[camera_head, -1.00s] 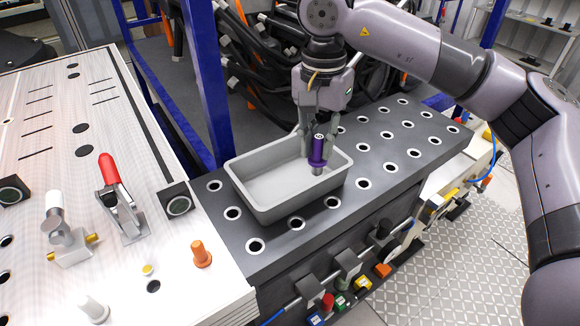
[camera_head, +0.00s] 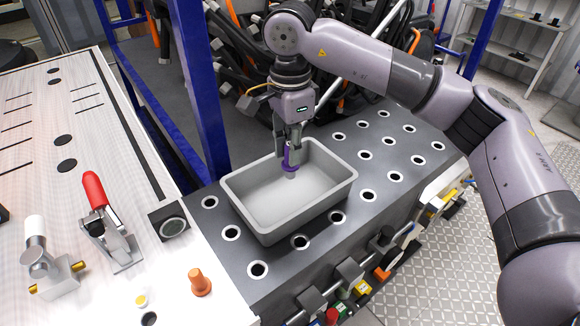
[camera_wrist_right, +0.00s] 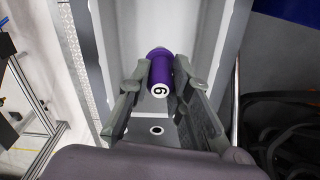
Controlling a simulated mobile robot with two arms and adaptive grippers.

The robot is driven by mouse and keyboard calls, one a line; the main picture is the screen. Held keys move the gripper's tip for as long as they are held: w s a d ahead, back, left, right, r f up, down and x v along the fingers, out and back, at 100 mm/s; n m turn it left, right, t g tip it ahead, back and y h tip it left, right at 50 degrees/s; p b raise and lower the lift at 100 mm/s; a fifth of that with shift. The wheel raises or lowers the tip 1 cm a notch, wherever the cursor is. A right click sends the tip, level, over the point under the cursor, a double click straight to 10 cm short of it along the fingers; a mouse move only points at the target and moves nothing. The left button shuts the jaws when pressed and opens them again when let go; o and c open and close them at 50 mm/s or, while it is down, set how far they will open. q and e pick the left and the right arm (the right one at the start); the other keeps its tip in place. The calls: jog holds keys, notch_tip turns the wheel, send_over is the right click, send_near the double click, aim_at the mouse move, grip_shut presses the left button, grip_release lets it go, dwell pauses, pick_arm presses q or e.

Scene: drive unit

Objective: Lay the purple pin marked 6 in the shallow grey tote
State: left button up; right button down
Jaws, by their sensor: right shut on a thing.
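The purple pin marked 6 (camera_head: 289,158) is upright between the fingers of my right gripper (camera_head: 287,152), which is shut on it. In the right wrist view the purple pin (camera_wrist_right: 160,77) shows its pale end with a dark 6, with a finger of the right gripper (camera_wrist_right: 160,88) on each side. The shallow grey tote (camera_head: 262,235) stands on the dark perforated bench. The pin is over the inside of the tote, near its far wall; whether its lower end touches the floor I cannot tell. My left gripper is not in view.
The dark bench (camera_head: 385,172) has rows of white-rimmed holes, mostly free to the right of the tote. A light panel at left carries a red-handled clamp (camera_head: 96,190) and an orange pin (camera_head: 200,283). A blue post (camera_head: 199,90) rises behind the tote.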

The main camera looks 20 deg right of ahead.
aim_at(290, 178)
jog(key=shift+f, duration=1.15)
notch_tip(290, 178, down, 3)
jog(key=shift+f+p, duration=0.2)
jog(key=shift+p, duration=0.5)
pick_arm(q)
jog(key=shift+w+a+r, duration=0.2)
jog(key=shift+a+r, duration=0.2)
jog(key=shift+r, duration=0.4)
pick_arm(e)
jog(key=shift+f, duration=0.2)
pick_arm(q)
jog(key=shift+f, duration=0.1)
pick_arm(e)
jog(key=shift+f, duration=0.1)
jog(key=shift+f+b, duration=0.15)
jog(key=shift+b, duration=0.2)
jog(key=c, duration=1.5)
grip_release()
jog(key=shift+o, duration=0.2)
